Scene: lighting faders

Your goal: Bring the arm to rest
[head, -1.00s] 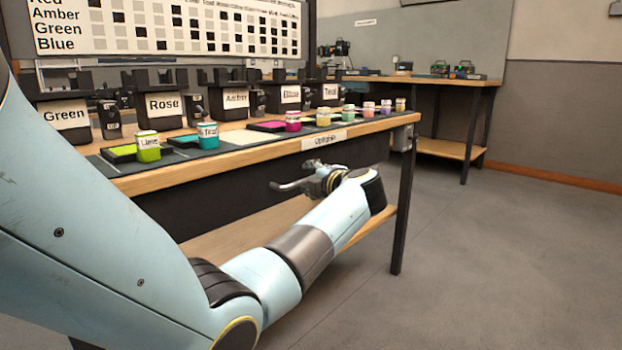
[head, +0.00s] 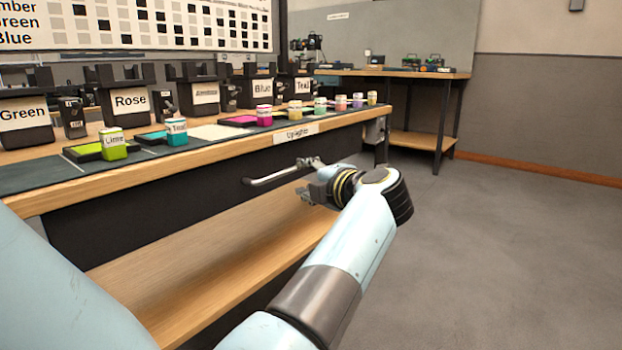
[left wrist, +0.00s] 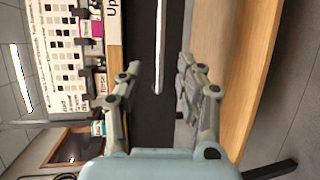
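My left gripper (head: 308,180) shows at the end of my pale blue arm, in front of the dark front of the long bench (head: 190,140). In the left wrist view, its two fingers (left wrist: 159,68) are spread apart with nothing between their pads. A pale bar handle (head: 275,175) on the dark front lies close by the gripper; it also shows in the left wrist view (left wrist: 160,40), beyond the gap between the fingers. I cannot tell whether the fingers touch it. My right gripper is out of view.
On the bench stand several labelled dark fader boxes, such as Rose (head: 131,102), and coloured jars, such as Lime (head: 113,143). A wooden lower shelf (head: 200,265) lies under the bench. The grey floor (head: 500,240) at right is clear. Another table (head: 420,73) stands behind.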

